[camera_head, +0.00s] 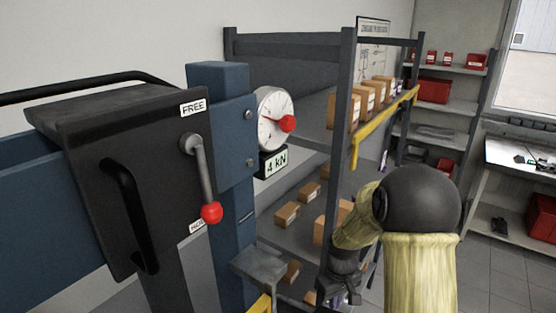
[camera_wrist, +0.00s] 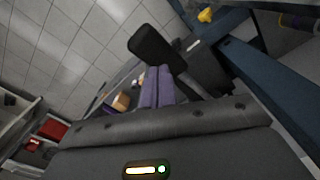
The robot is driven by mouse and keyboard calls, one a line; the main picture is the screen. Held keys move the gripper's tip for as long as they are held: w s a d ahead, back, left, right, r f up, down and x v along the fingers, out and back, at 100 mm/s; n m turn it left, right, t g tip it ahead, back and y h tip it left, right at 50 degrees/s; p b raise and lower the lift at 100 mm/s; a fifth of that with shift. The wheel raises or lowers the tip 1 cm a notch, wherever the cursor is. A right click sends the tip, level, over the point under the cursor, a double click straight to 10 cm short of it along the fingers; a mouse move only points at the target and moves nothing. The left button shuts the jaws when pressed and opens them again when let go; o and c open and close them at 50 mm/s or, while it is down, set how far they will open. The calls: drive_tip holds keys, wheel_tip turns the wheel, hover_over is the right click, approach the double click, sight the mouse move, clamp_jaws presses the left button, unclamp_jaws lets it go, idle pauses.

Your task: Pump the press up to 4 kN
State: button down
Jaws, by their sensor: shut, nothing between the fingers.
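The press has a blue frame (camera_head: 230,160) with a dark box on it. A lever with a red knob (camera_head: 211,213) hangs down from the box, away from the FREE label (camera_head: 193,107) and close to a lower, partly hidden label. A white dial gauge (camera_head: 267,131) sits on the blue post above a "4 kN" plate (camera_head: 276,163); its reading is too small to tell. My gripper (camera_head: 352,296) is low, right of the post. In the wrist view its purple fingers (camera_wrist: 157,86) are shut and empty. A black grip-like piece (camera_wrist: 152,46) shows just beyond them; contact is unclear.
Shelving with cardboard boxes (camera_head: 287,213) stands behind the press, with a yellow rail (camera_head: 384,128) along one shelf. A grey plate (camera_head: 262,264) juts out low beside the post. A workbench (camera_head: 520,158) stands at far right, with open tiled floor before it.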

drive_tip(key=shift+r+p, duration=1)
drive_tip(key=shift+r, duration=0.65)
drive_tip(key=shift+f, duration=0.15)
drive_tip(key=shift+s+f+b, duration=0.2)
drive_tip(key=shift+s+b, duration=0.05)
drive_tip(key=shift+b, duration=0.4)
drive_tip(key=s+f+m+t+b, duration=0.2)
drive_tip(key=s+f+m+b, duration=0.2)
drive_tip(key=s+b, duration=0.9)
wheel_tip(320, 180, down, 2)
drive_tip(key=shift+s+f+m+t, duration=0.1)
drive_tip(key=shift+s+m+t, duration=0.2)
drive_tip(key=shift+s+m, duration=0.15)
drive_tip(key=shift+a, duration=0.1)
